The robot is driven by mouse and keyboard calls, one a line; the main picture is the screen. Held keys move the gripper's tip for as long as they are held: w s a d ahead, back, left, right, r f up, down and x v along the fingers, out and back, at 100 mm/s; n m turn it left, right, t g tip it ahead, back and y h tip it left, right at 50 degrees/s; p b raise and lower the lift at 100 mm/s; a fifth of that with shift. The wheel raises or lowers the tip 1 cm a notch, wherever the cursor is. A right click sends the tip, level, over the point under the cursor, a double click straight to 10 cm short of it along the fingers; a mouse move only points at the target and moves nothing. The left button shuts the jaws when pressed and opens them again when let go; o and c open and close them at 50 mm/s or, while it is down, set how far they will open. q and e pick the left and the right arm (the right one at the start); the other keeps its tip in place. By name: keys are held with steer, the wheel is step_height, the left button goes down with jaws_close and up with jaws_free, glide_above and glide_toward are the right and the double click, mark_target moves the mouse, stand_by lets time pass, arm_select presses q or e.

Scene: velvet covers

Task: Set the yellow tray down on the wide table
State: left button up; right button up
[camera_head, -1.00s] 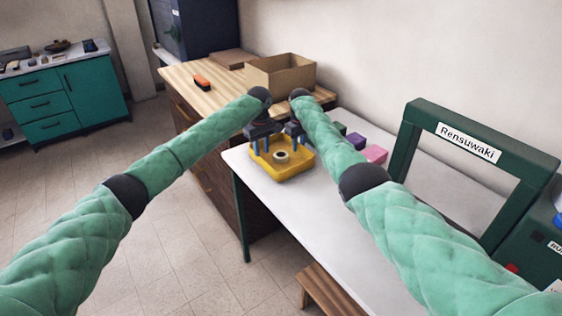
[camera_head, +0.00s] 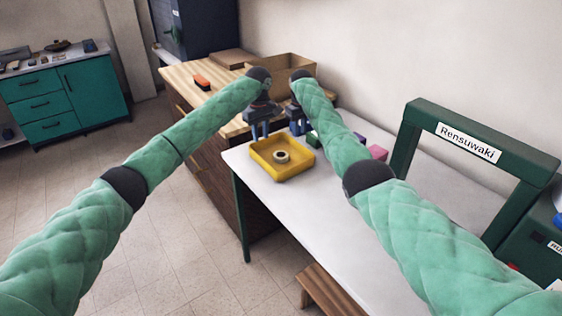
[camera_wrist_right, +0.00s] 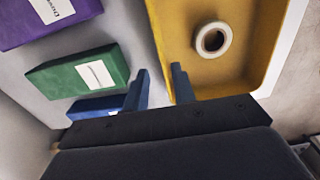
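The yellow tray (camera_head: 268,166) rests flat on the far left end of the white table (camera_head: 325,215). A pale ring-shaped roll (camera_head: 282,156) lies inside it. My left gripper (camera_head: 261,137) is open and empty above the tray's far left rim. My right gripper (camera_head: 299,132) is open and empty above the tray's far right side. In the right wrist view the tray (camera_wrist_right: 210,75) is at the right, and the two fingers of the right gripper (camera_wrist_right: 160,84) stand apart near its wall.
Green (camera_wrist_right: 82,75), purple (camera_wrist_right: 40,22) and blue (camera_wrist_right: 95,108) boxes lie beside the tray. A green frame (camera_head: 412,125) stands further right. A wooden counter (camera_head: 190,84) behind holds a cardboard box (camera_head: 292,66) and an orange item (camera_head: 202,82). The table's front is clear.

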step_height(320, 180, up, 5)
steer(key=shift+f, duration=0.15)
stand_by(0.5)
